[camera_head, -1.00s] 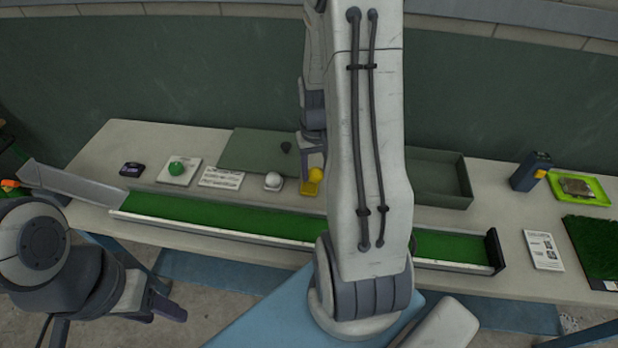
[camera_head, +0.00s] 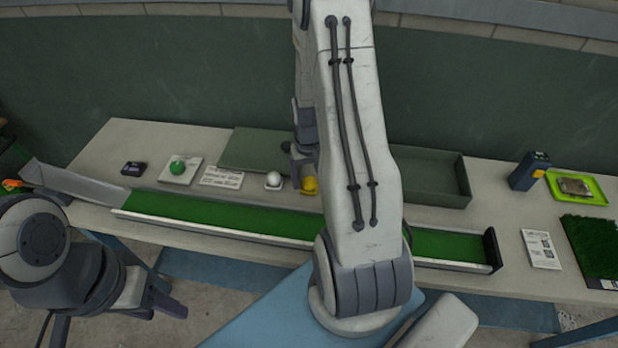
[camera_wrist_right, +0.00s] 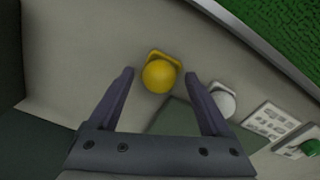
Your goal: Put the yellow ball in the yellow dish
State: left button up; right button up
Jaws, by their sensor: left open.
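The yellow ball (camera_head: 309,184) is at the yellow dish on the table, beside the white ball. In the right wrist view the ball (camera_wrist_right: 159,77) overlaps the yellow dish (camera_wrist_right: 164,55) and hides most of it; it appears to sit in it. My right gripper (camera_wrist_right: 160,76) is open, its two fingers apart on either side of the ball in that view, with no visible contact. In the head view the right gripper (camera_head: 304,158) is just behind and above the ball, partly hidden by my arm. My left gripper (camera_head: 160,306) is open and empty, low at the left, away from the table's objects.
A white ball (camera_head: 273,180), a printed card (camera_head: 222,177) and a green ball (camera_head: 177,167) stand to the left. A long green turf channel (camera_head: 220,212) runs along the front. An open grey-green box (camera_head: 462,178) lies behind my right arm.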

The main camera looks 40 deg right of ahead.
aim_at(309, 178)
jog(key=shift+r, duration=0.15)
notch_tip(309, 178, up, 12)
jog(key=s+a+r+n, duration=0.1)
jog(key=a+r+n, duration=0.15)
jog(key=a, duration=0.65)
jog(key=s+a+r+n, duration=0.1)
jog(key=a+r+n, duration=0.15)
jog(key=a, duration=0.65)
jog(key=s+a+r+n+y, duration=0.1)
jog(key=s+a+n, duration=0.6)
jog(key=s+a, duration=0.6)
jog(key=shift+s+r+n+b, duration=0.15)
jog(key=shift+s+n+b, duration=0.3)
jog(key=shift+s, duration=0.2)
